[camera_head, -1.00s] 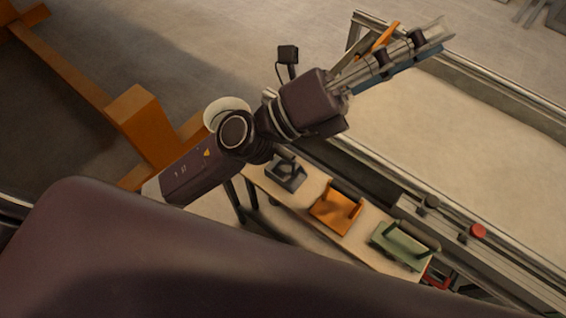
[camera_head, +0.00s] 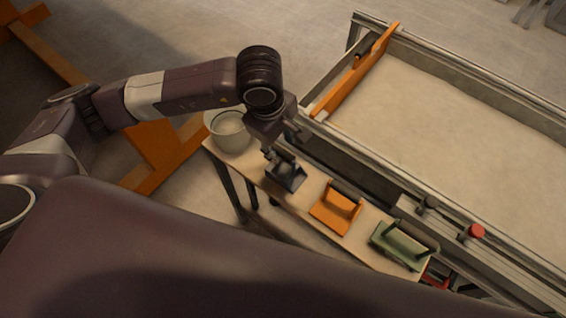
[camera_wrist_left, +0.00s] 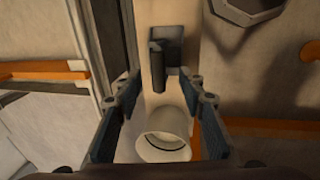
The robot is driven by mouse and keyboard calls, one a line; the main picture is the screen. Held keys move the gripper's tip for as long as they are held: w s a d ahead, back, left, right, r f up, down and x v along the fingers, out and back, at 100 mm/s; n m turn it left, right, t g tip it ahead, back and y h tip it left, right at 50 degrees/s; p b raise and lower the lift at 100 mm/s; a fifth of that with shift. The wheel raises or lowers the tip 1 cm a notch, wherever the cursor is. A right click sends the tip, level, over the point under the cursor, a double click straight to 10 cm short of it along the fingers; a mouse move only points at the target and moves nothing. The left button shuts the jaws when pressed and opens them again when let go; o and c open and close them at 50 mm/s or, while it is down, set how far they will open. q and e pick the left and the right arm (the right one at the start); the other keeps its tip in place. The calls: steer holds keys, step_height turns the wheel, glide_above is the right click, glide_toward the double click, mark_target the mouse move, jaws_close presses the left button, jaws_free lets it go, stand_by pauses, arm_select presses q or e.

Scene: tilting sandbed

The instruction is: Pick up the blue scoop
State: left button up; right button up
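The blue scoop (camera_head: 290,180) looks dark blue-grey and lies near the left end of the narrow wooden bench, partly covered by my left arm. My left gripper (camera_head: 270,153) points down just above and beside it; its fingers are mostly hidden by the wrist in the head view. In the left wrist view, the gripper (camera_wrist_left: 166,97) is open and empty, with two blue-padded fingers apart. The scoop (camera_wrist_left: 172,57) shows there ahead of the fingers, with its dark handle toward the gap between them. I see no contact. My right gripper is not in view.
An orange scoop (camera_head: 334,212) and a green scoop (camera_head: 403,247) lie farther right on the bench (camera_head: 365,236). A white pot (camera_head: 229,139) stands at its left end, close to my arm. The sandbed (camera_head: 450,130) is behind, with an orange board (camera_head: 352,82) across it.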

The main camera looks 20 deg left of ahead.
mark_target(281, 152)
arm_select(q)
steer(key=f+p, duration=0.1)
steer(key=f, duration=0.1)
steer(key=w+f+p, duration=0.1)
steer(key=f, duration=0.1)
steer(key=f+p, duration=0.1)
steer(key=f, duration=0.1)
steer(key=shift+w+a, duration=0.15)
steer(key=shift+w, duration=0.15)
steer(key=shift+f, duration=0.15)
jaws_close()
